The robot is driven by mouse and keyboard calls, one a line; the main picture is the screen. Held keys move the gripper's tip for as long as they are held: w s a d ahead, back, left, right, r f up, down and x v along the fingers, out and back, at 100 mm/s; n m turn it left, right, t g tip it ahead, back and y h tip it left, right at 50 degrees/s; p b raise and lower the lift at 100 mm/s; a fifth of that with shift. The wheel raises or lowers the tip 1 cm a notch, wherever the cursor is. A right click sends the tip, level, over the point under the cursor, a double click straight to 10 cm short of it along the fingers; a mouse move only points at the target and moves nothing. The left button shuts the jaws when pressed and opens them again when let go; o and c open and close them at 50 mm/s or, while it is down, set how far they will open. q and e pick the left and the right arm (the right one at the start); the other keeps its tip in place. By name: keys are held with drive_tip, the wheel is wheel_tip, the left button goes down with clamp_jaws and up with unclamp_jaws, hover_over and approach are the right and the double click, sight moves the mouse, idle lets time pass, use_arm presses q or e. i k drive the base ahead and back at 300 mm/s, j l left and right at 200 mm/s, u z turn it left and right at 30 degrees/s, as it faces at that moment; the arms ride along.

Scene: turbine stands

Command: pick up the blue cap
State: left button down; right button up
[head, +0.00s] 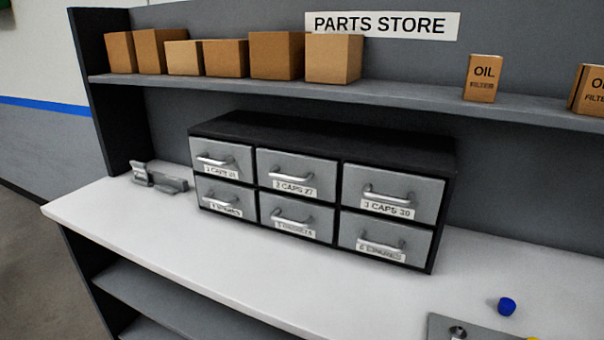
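The blue cap (507,306) is a small dark-blue round piece on the white worktop at the lower right. It lies just behind the back edge of a grey plate. Neither of my grippers is in the head view.
A drawer cabinet (318,190) with labelled grey drawers, all shut, stands on the white worktop (200,248). The grey plate (440,326) is cut off at the bottom edge. A shelf (400,95) above holds cardboard boxes and oil filter boxes. A grey metal fixture (160,178) sits left.

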sight(507, 307)
drive_tip(key=z, duration=1.65)
